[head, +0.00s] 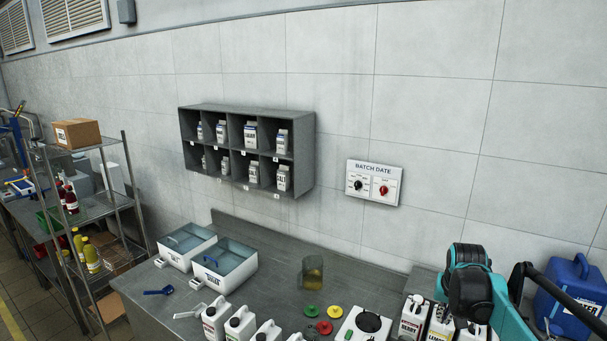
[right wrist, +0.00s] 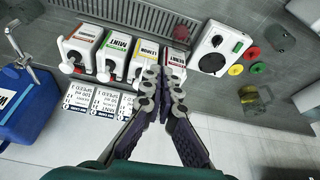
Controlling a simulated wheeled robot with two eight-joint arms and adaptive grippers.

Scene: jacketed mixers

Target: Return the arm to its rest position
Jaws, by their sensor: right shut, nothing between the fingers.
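My right arm (head: 478,290), teal and black, shows at the lower right of the head view, in front of the counter and the flavour bottles. In the right wrist view my right gripper (right wrist: 163,84) is shut and empty. Its dark, purplish fingers lie close together and point toward the white bottles, covering part of the row. The gap between fingertips and bottles is hard to tell. My left gripper is not in view.
White labelled bottles, one marked mint (right wrist: 117,50), stand near the fingers beside a blue jug (right wrist: 30,100). A white device with a black disc (head: 368,322), coloured lids (head: 324,327) and a beaker (head: 312,273) stand on the counter (head: 275,275).

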